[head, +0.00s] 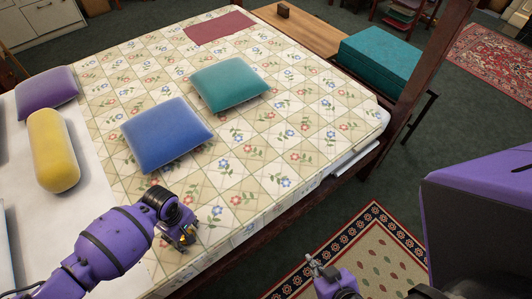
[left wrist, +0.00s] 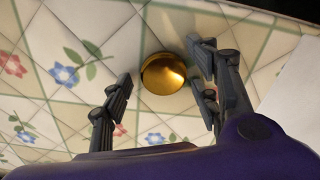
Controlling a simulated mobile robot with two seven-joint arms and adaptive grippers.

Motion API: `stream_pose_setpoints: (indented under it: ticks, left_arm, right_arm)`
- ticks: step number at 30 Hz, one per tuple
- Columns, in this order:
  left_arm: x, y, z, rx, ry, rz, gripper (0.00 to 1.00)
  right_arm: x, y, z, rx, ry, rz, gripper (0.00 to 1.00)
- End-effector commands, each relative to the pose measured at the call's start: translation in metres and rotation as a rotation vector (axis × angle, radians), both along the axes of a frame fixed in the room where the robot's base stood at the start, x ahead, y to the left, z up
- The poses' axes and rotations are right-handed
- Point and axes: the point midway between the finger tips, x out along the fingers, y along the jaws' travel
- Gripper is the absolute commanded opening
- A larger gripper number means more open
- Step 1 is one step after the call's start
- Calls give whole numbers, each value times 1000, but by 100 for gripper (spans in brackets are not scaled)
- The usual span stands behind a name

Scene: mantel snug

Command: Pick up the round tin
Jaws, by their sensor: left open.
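The round tin (left wrist: 163,73) is a shiny gold disc on the flowered quilt in the left wrist view. It lies between the spread fingers of my left gripper (left wrist: 158,80), nearer the right-hand fingers. The gripper is open, and I see no clear grip on the tin. In the head view my left gripper (head: 182,236) is low over the near edge of the bed, and it mostly hides the tin there. My right gripper (head: 317,266) is off the bed, above the patterned rug, with no tin near it. Its finger opening is unclear.
The quilted bed (head: 265,165) holds a blue cushion (head: 167,133), a teal cushion (head: 229,83), a purple cushion (head: 47,92) and a yellow bolster (head: 53,150). A wooden bed rail (head: 345,185) runs along the right side. A teal box (head: 380,65) stands beyond it.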

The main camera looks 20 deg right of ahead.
Motion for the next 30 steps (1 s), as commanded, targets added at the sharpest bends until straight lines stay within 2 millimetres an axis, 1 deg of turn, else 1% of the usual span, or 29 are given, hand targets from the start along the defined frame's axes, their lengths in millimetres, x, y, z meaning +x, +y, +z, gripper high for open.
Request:
stream_pose_setpoints:
  ticks: [2,5,12,13,20,23,26,30]
  left_arm:
    - [1,0,1,0,-1,0,56]
    - [1,0,1,0,-1,-1,44]
    - [1,0,1,-1,-2,-1,12]
    - [1,0,1,-1,-2,-1,11]
    - [1,-1,2,-1,-2,-1,11]
    - [1,-1,6,-2,-3,-1,11]
    - [2,-1,16,-3,-5,-1,11]
    - [1,0,39,-2,-8,-1,11]
  right_arm:
    - [4,-1,2,-2,-7,2,0]
    - [4,-1,2,-2,-7,2,0]
    - [2,0,0,0,-3,0,0]
    - [2,0,-1,1,-2,-1,0]
    - [2,3,-2,7,1,-7,0]
    - [3,4,-1,9,-3,-9,0]
    - [6,5,2,11,-9,-9,0]
    - [12,6,10,14,-22,-7,0]
